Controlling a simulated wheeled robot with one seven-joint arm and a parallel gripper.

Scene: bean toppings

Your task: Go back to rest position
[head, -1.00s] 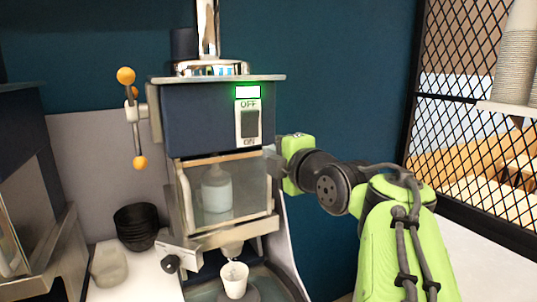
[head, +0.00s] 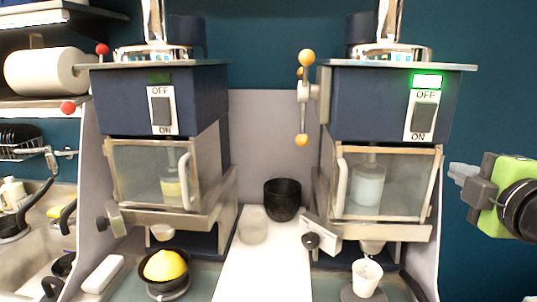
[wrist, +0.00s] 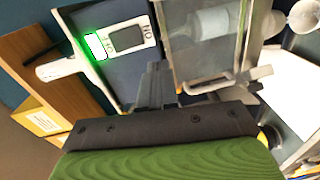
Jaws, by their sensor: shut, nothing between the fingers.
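My gripper (head: 458,172) is at the right of the head view, green and dark grey, pointing left. Its fingers are together and empty. They are just to the right of the right-hand machine (head: 345,98), with a small gap in the picture. In the wrist view my shut fingers (wrist: 157,80) appear in front of that machine's switch panel (wrist: 126,39) and clear door (wrist: 207,45). The switch panel has a lit green-edged light (head: 427,82). Most of my arm is out of view.
A second machine (head: 95,95) stands at the left, with a black bowl of yellow food (head: 165,268) under it. A white cup (head: 366,276) stands under the right machine's spout. Black bowls (head: 282,200) and a clear container (head: 253,226) are between them. A sink (head: 40,240) is far left.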

